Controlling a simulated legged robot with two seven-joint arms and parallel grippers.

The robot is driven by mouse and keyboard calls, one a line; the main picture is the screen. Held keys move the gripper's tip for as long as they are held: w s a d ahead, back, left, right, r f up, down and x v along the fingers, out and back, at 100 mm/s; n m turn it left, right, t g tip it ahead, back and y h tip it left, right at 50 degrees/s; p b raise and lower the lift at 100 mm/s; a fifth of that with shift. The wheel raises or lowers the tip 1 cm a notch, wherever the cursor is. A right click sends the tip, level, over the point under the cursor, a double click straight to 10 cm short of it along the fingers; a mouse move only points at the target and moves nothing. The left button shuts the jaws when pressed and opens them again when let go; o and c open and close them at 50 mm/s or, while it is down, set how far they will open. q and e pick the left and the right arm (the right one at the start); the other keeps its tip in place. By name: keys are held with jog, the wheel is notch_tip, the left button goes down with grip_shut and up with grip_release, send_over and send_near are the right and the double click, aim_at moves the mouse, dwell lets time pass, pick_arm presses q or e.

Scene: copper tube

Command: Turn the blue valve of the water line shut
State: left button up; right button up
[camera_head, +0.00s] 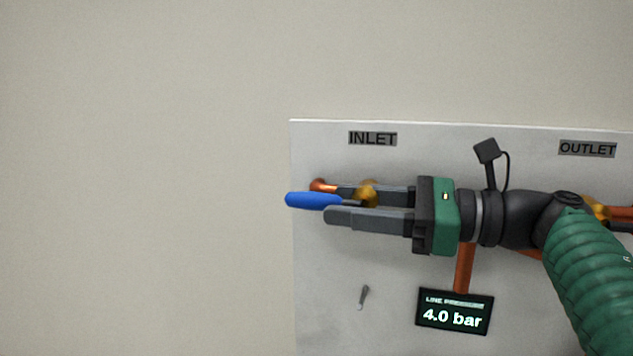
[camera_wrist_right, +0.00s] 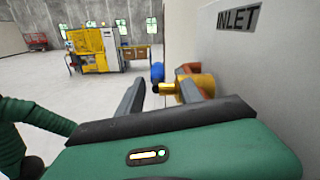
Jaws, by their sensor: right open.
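The blue valve handle (camera_head: 312,200) sticks out to the left from the brass valve body (camera_head: 367,193) under the INLET label. Its blue end (camera_wrist_right: 157,72) also shows in the right wrist view, beyond the fingers, with the brass body (camera_wrist_right: 199,82) beside it. My right gripper (camera_head: 336,203) is open, with one finger above and one below the handle's dark stem in the head view. In the wrist view the gripper (camera_wrist_right: 160,86) has the handle showing between its fingers. I cannot tell whether either finger touches it. My left gripper is not in view.
A pale panel (camera_head: 325,270) carries the copper pipe (camera_head: 464,268), the OUTLET label (camera_head: 587,149) and a display (camera_head: 454,313) reading 4.0 bar. A small grey peg (camera_head: 363,297) sits on the panel below the valve. The wall left of the panel is bare.

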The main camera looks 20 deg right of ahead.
aim_at(326, 200)
jog(key=a, duration=0.1)
jog(key=a+p, duration=0.1)
jog(key=a, duration=0.1)
jog(key=shift+w+a+r, duration=0.3)
jog(key=shift+w+r, duration=0.1)
jog(key=w+a, duration=0.1)
jog(key=w+a+f, duration=0.1)
jog(key=shift+w+a, duration=0.1)
jog(key=shift+w, duration=0.5)
jog(key=shift+s+d+r, duration=0.1)
jog(key=shift+s+d, duration=0.45)
jog(key=shift+s, duration=0.05)
jog(key=c, duration=0.7)
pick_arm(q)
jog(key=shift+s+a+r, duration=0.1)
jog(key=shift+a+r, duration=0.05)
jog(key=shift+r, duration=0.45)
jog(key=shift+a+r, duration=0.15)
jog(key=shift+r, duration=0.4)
pick_arm(e)
grip_shut()
